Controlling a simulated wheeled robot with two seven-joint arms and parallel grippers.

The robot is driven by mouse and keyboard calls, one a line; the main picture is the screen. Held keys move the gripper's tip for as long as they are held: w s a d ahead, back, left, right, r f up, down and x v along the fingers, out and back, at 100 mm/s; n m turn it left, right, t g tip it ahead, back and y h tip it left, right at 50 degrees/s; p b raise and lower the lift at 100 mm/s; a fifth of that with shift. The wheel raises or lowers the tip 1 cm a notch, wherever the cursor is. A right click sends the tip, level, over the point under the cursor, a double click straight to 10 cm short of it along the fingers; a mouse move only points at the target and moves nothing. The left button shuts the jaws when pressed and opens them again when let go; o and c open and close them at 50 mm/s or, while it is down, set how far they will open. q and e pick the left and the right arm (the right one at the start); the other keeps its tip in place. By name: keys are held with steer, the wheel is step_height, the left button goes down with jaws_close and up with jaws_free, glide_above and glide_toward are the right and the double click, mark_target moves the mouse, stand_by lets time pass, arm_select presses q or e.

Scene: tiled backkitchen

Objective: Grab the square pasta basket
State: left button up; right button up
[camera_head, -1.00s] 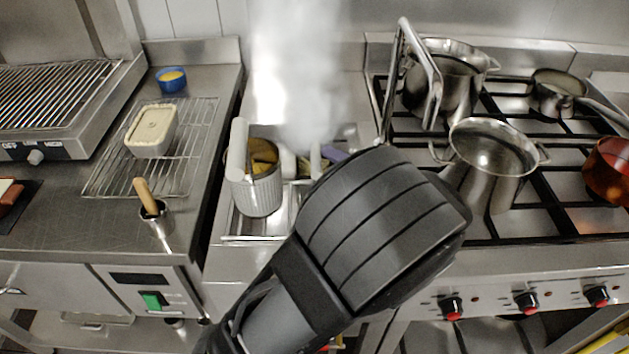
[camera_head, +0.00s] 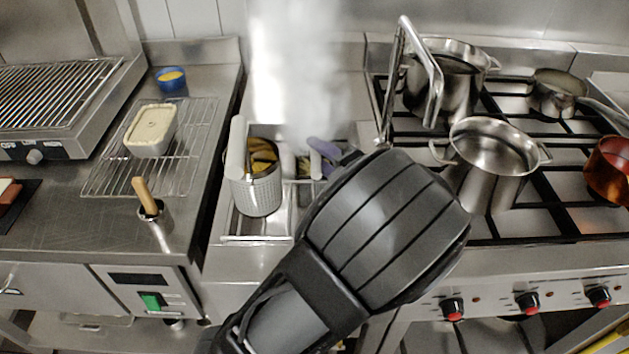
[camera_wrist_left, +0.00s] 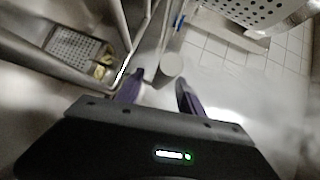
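The square pasta basket is mostly hidden behind my left arm in the head view; a pale upright handle (camera_head: 315,164) shows beside my fingers. In the left wrist view a rectangular perforated basket (camera_wrist_left: 75,48) with some yellow pasta shows at the left. My left gripper (camera_head: 326,155) is over the right part of the cooker well. In the left wrist view its two purple fingers (camera_wrist_left: 159,82) are apart, with the rounded end of a grey handle (camera_wrist_left: 172,66) showing near and beyond the gap. I cannot tell whether they touch it. My right gripper is out of view.
A round perforated basket (camera_head: 257,195) with pasta and a white handle stands left in the well. Steam rises behind. Steel pots (camera_head: 490,150) crowd the stove at right. A wire rack (camera_head: 185,165) with a pale tub (camera_head: 150,130) lies on the left counter.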

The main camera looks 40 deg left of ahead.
arm_select(q)
jaws_close()
stand_by(1.3)
